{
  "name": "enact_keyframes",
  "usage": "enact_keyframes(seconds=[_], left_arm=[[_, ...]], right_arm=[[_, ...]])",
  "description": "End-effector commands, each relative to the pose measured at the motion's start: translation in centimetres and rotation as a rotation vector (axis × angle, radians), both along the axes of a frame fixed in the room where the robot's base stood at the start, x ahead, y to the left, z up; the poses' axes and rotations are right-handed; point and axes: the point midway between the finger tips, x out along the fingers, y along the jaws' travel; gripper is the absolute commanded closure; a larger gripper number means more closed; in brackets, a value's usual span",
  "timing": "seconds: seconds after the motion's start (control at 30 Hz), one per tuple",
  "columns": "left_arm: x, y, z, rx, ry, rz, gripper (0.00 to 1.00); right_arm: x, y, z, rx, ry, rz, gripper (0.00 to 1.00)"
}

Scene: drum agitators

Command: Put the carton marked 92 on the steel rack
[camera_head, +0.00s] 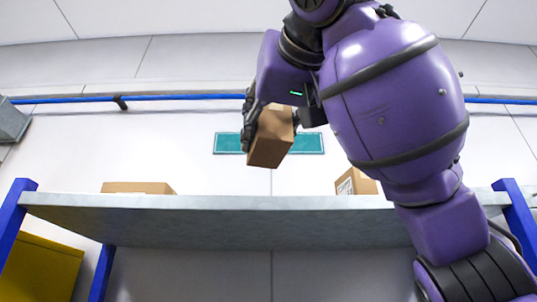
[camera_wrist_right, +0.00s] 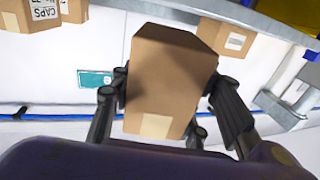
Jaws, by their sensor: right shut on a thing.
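My right gripper (camera_head: 271,128) is shut on a brown carton (camera_head: 268,148), with fingers on two opposite sides. It holds the carton tilted, above the shelf of the steel rack (camera_head: 230,222) in the head view. The same carton (camera_wrist_right: 172,70) fills the middle of the right wrist view, with a pale tape patch at its lower end. No number shows on its visible faces, so I cannot tell whether it is marked 92. The rack's top surface is hidden from the low head view. My left gripper is not in view.
One carton (camera_head: 138,188) stands on the rack at left, another (camera_head: 357,183) with a label at right. The wrist view shows a carton marked CAPS (camera_wrist_right: 35,18). The shelf between the cartons looks clear. Blue posts (camera_head: 12,222) flank the rack.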

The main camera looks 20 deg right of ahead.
Motion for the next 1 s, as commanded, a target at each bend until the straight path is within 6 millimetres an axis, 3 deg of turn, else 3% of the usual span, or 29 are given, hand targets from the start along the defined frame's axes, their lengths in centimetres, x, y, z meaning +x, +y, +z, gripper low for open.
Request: enact_keyframes(seconds=[0.3,1.0], left_arm=[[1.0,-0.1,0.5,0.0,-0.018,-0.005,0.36],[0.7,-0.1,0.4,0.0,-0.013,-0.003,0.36]], right_arm=[[2.5,-0.6,-0.4,0.001,0.0,0.003,0.89],[7.8,-2.3,-1.1,0.001,0.0,-0.001,0.89]])
